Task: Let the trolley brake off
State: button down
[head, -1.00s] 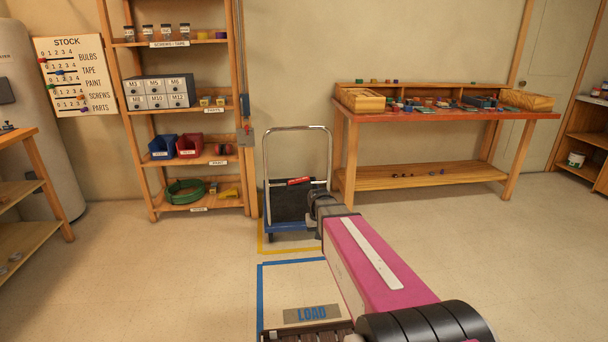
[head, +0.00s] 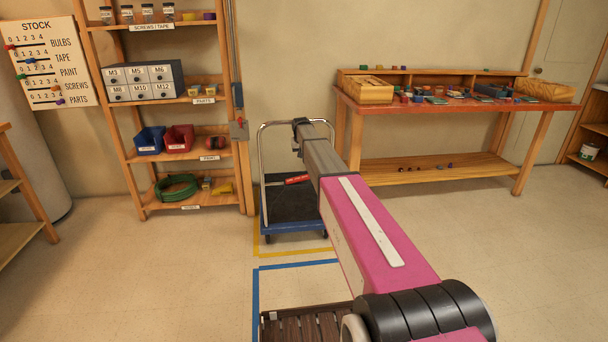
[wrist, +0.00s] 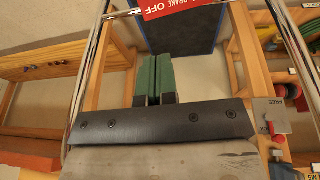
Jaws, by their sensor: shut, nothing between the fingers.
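The trolley (head: 284,226) has a blue deck with a dark mat and a chrome hoop handle (head: 262,165). It stands on the floor by the shelf unit. A red bar (head: 297,179) shows low on the handle, partly hidden by my arm. In the wrist view a red plate (wrist: 166,8) reads "BRAKE OFF" at the top edge, cut off by the frame. My gripper (wrist: 153,62) has its green fingers together and empty, pointing at the plate with a gap in the picture. In the head view its fingertips are not distinguishable beyond my arm.
In the wrist view a grey plate marked "FREE" (wrist: 290,112) and a red knob (wrist: 278,137) are close at right. A workbench (head: 440,104) stands right of the trolley. Open floor lies at left.

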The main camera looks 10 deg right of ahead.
aim_at(304, 178)
jog(key=shift+f, duration=0.15)
jog(key=x, duration=0.8)
jog(key=s+x, duration=0.1)
jog(key=x, duration=0.3)
jog(key=shift+w+d+f, duration=0.15)
jog(key=shift+f, duration=0.25)
jog(key=shift+d+f, duration=0.15)
jog(key=shift+f, duration=0.4)
